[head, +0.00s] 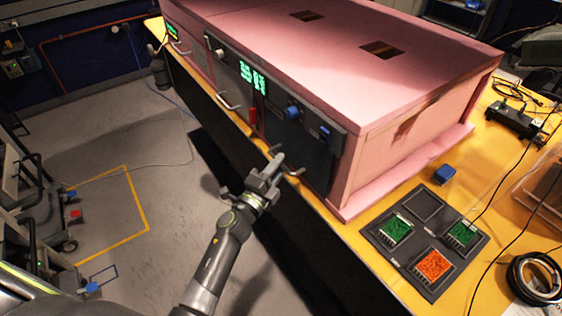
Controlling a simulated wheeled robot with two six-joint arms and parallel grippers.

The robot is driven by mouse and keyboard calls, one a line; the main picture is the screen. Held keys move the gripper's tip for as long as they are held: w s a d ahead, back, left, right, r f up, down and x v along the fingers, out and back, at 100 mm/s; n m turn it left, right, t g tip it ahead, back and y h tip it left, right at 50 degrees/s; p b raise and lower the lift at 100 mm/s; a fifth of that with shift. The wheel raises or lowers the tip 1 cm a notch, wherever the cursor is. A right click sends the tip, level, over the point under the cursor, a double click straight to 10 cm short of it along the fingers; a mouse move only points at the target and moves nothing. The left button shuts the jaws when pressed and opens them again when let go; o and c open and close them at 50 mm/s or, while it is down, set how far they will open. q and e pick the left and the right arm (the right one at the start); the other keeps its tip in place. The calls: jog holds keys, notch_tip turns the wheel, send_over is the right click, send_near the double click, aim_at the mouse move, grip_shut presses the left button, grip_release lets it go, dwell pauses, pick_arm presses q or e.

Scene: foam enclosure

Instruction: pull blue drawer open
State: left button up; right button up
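The pink foam enclosure (330,62) stands on the yellow table, with dark panels along its front. No drawer front reads clearly as blue. The blue parts I see on the front are a knob (292,112) and a small block (325,132). A bar handle (297,173) shows low on the front panel, partly hidden by my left gripper (277,163). The gripper is close to the lower front, beside this handle. I cannot tell whether it touches the handle, nor whether its fingers are apart. My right gripper is not in view.
Another handle (228,102) sits farther left on the front.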

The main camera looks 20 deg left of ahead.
pick_arm(q)
jog(key=shift+x, duration=0.8)
grip_shut()
